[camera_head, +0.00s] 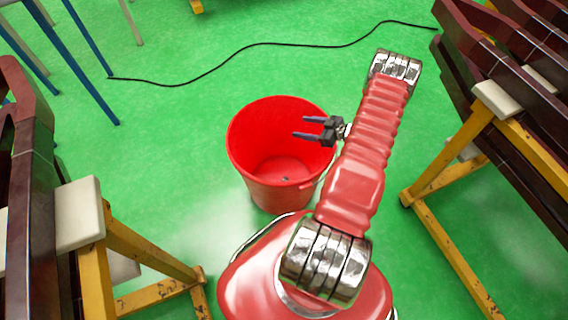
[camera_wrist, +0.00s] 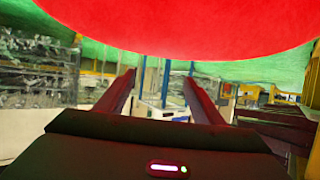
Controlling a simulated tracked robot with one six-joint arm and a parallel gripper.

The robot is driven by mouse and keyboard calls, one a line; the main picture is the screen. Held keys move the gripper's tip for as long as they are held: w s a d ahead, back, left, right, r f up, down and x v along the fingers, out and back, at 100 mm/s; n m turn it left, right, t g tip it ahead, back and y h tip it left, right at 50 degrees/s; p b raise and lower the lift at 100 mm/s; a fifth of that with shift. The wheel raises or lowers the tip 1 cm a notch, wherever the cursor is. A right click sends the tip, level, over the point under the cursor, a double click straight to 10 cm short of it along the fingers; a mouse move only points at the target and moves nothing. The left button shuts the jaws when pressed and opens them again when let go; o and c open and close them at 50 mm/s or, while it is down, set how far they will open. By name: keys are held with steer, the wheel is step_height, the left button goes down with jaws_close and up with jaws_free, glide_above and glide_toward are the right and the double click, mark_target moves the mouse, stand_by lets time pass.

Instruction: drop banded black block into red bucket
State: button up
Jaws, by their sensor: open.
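The red bucket (camera_head: 262,188) stands upright on the green floor in the middle of the head view, its mouth open upward. My gripper (camera_head: 299,127) is over the right part of the bucket's mouth, with its two fingers pointing left. The fingers are apart and nothing shows between them. In the wrist view my gripper (camera_wrist: 158,76) also shows open and empty, with a large red surface across the top. A tiny dark thing (camera_head: 285,179) lies on the bucket's floor; it is too small to tell bands or whether it is the block.
A black cable (camera_head: 240,46) runs over the floor behind the bucket. Yellow-legged stands (camera_head: 445,160) with dark red beams are at the right, and another yellow stand (camera_head: 150,258) is at the left. Blue legs (camera_head: 88,70) stand at the upper left. Floor around the bucket is clear.

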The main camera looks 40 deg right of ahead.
steer(key=v, duration=0.6)
stand_by(0.9)
